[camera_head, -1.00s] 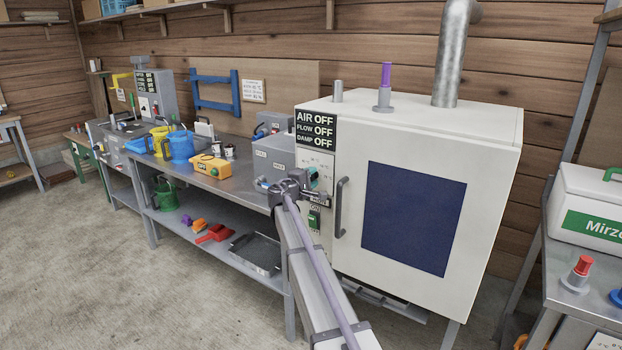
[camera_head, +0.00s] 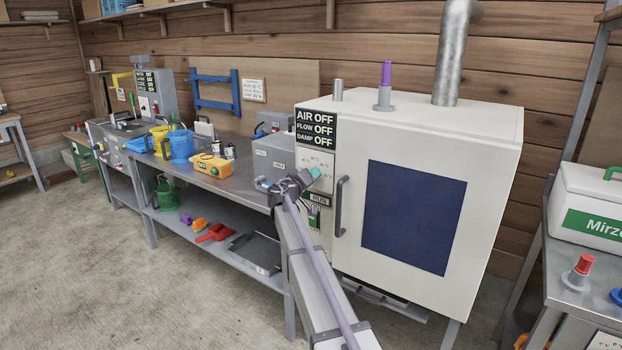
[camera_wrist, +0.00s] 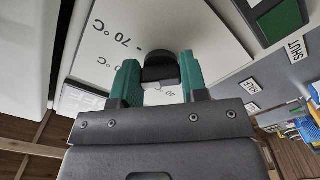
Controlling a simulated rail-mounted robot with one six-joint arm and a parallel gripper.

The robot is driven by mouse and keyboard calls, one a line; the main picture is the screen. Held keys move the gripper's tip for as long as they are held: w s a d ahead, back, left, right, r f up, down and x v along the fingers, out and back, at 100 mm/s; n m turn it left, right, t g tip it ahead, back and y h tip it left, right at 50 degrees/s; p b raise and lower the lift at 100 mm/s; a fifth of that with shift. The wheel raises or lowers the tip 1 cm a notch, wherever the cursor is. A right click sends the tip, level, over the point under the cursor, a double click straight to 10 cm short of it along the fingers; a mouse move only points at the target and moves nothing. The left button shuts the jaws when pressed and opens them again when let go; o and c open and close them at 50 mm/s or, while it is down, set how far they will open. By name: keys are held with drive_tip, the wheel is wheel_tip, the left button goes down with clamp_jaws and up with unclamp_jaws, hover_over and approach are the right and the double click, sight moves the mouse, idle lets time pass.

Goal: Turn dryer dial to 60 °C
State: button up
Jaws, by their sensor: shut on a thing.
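The dryer (camera_head: 430,127) is a large white cabinet with a dark blue window; its display (camera_head: 316,130) reads AIR OFF, FLOW OFF and DAMP OFF. In the wrist view the black dial (camera_wrist: 160,68) sits on a pale scale plate (camera_wrist: 112,28), between the green fingertips of my gripper (camera_wrist: 160,79). My gripper is shut on the dial. A 70 °C mark is readable beyond it; other marks are partly covered or small, and I cannot tell the dial's setting. In the head view my gripper (camera_head: 312,175) reaches the dryer's left front panel and hides the dial.
The dryer's door handle (camera_head: 341,206) stands out just right of my gripper. A green switch (camera_head: 314,217) is below it. A metal bench (camera_head: 240,186) on the left holds a yellow box (camera_head: 211,166) and jugs. A grey box (camera_head: 272,153) stands close by, left of the dryer.

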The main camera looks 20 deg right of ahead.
drive_tip(key=shift+m, duration=0.4)
drive_tip(key=o, duration=0.9)
drive_tip(key=v, duration=1)
drive_tip(key=shift+s+a+f, duration=0.1)
drive_tip(key=shift+s+a, duration=0.1)
drive_tip(key=shift+a, duration=0.15)
